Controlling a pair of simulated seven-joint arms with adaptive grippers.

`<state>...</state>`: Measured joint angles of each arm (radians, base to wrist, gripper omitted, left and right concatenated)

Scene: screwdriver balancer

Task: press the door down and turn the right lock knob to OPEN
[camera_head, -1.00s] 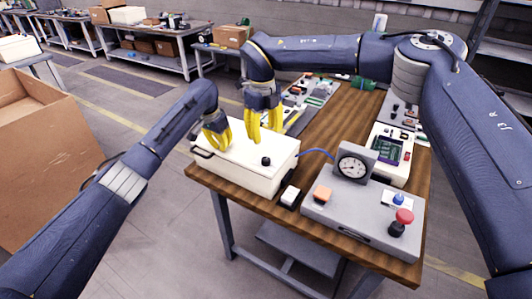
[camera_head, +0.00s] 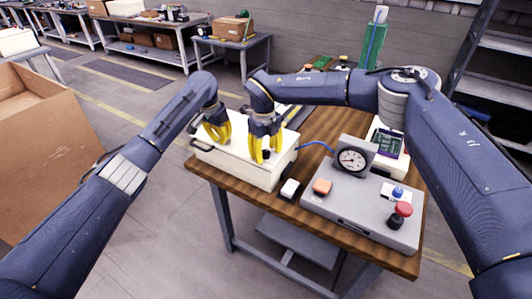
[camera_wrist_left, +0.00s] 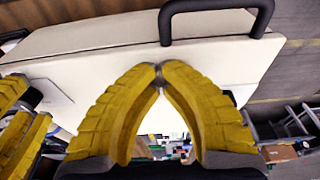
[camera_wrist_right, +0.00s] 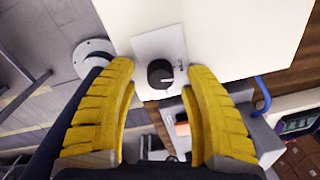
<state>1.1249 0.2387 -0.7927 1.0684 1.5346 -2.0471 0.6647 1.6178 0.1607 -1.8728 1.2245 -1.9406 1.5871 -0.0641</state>
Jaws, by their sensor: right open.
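The door (camera_head: 236,152) is the cream lid of a box on the wooden bench, with a dark handle (camera_wrist_left: 215,18) at its edge. It looks closed. My left gripper (camera_head: 216,138) is shut, with its fingertips (camera_wrist_left: 160,72) together at the lid; I cannot tell whether they press on it. The right lock knob (camera_wrist_right: 160,74) is black and round, on a pale label plate (camera_wrist_right: 160,46) whose print is too small to read. My right gripper (camera_wrist_right: 160,88) is open over the knob, one finger on each side, with gaps visible. It also shows in the head view (camera_head: 264,155).
A grey console (camera_head: 350,215) with a dial gauge (camera_head: 351,160), an orange button (camera_head: 322,187) and a red knob (camera_head: 401,211) stands right of the box. A small white switch (camera_head: 290,188) lies between them. A blue cable (camera_head: 316,145) runs from the box.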

